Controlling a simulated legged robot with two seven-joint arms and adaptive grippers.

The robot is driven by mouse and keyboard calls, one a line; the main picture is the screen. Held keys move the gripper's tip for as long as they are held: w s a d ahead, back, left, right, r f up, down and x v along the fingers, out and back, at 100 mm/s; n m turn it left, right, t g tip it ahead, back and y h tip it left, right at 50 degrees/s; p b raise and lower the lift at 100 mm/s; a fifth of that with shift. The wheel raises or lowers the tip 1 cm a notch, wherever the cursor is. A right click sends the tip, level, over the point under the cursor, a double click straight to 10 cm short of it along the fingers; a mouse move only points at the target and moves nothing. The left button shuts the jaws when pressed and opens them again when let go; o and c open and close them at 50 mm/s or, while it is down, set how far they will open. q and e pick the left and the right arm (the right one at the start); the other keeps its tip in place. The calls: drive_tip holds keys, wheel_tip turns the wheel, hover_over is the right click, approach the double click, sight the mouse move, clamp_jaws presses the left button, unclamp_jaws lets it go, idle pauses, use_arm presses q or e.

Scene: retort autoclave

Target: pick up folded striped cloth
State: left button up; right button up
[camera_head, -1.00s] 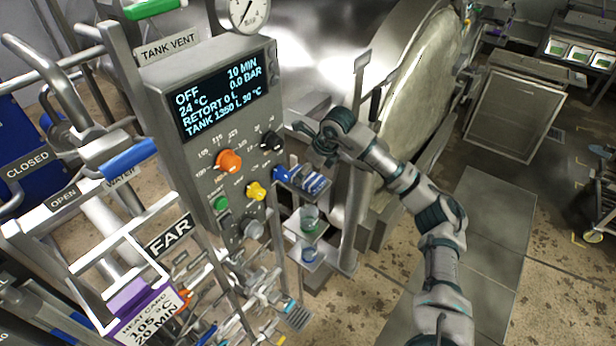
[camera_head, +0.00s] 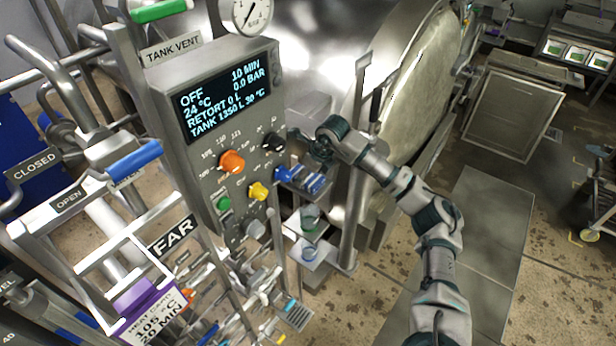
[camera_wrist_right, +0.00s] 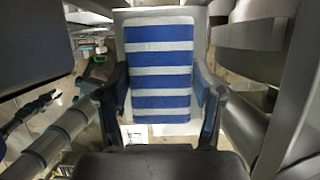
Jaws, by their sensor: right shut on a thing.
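The folded striped cloth (camera_wrist_right: 161,68), in blue and white bands, fills the upper middle of the right wrist view. In the head view the cloth (camera_head: 314,184) shows small, on a shelf beside the control panel. My right gripper (camera_wrist_right: 162,88) has one finger at each side of the cloth and is shut on it. In the head view my right gripper (camera_head: 302,146) is just above the cloth, its fingers partly hidden. My left gripper is not in view.
The control panel (camera_head: 170,88) with knobs stands close left of my right gripper. The big round retort door (camera_head: 425,100) is to the right. A lower shelf holds a green container (camera_head: 309,217). Open floor (camera_head: 400,270) lies at the lower right.

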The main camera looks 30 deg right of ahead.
sight(311, 176)
drive_tip(key=shift+s+a+r+b, duration=0.1)
drive_tip(key=shift+r+b, duration=0.2)
drive_tip(key=shift+b, duration=0.05)
drive_tip(key=r, duration=0.2)
drive_tip(key=d+r, duration=0.1)
drive_tip(key=r, duration=0.1)
drive_tip(key=r+b, duration=0.1)
drive_tip(key=r, duration=0.1)
drive_tip(key=shift+s+d+r, duration=0.15)
drive_tip(key=shift+s, duration=0.1)
drive_tip(key=s+d+b, duration=0.2)
drive_tip(key=s+d, duration=0.1)
drive_tip(key=s, duration=0.6)
drive_tip(key=s+d+b, duration=0.3)
drive_tip(key=s, duration=0.5)
drive_tip(key=shift+s+d+b, duration=0.3)
drive_tip(key=shift+s+d, duration=0.1)
